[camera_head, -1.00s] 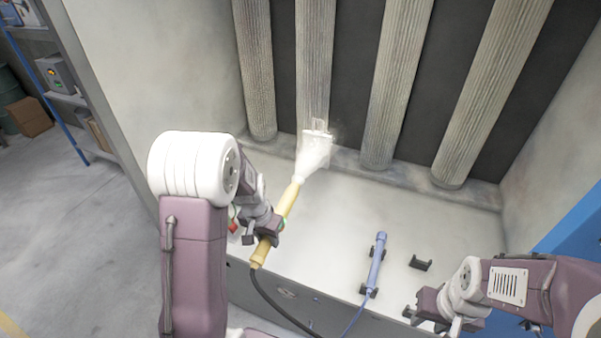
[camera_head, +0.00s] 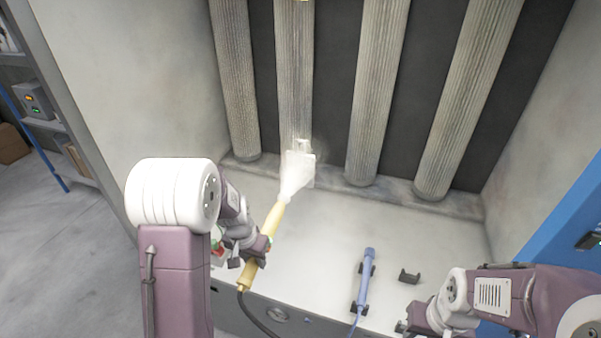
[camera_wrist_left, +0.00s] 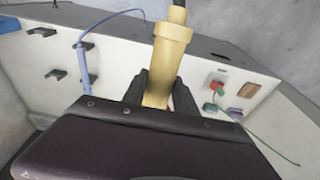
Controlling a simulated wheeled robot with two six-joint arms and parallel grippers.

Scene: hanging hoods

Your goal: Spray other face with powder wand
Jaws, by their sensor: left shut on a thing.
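The yellow powder wand (camera_head: 268,232) is held by my left gripper (camera_head: 258,246), which is shut around its handle. It also shows between the fingers in the left wrist view (camera_wrist_left: 166,62). A white cloud of powder (camera_head: 294,175) leaves the wand's tip toward a small pale hanging part (camera_head: 302,147), whose lower portion is veiled by the spray. The part is in front of a ribbed column at the back of the booth. My right gripper (camera_head: 408,328) is low at the right, away from the wand; its fingers are too small to judge.
A blue wand (camera_head: 367,280) rests in black holders on the pale ledge. An empty black holder (camera_head: 409,276) is to its right. Ribbed filter columns (camera_head: 376,100) line the back wall. A dark hose trails from the yellow wand. The ledge's middle is clear.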

